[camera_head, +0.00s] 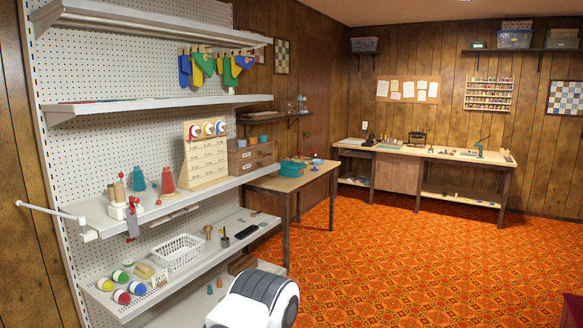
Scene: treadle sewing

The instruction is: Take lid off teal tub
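A small teal tub (290,169) stands on the small wooden table (318,178) beyond the end of the white shelving. It is far off and small in the head view, and I cannot tell whether a lid sits on it. A small blue item (317,162) lies on the same table to its right. Neither of my grippers shows; a white and dark grey part at the bottom edge looks like part of my arm, well short of the table.
White pegboard shelving (150,103) runs along the left, with a white basket (178,252), several yarn-like balls and thread cones. A long workbench (425,152) stands at the back wall. The orange patterned carpet (400,250) is open in the middle and right.

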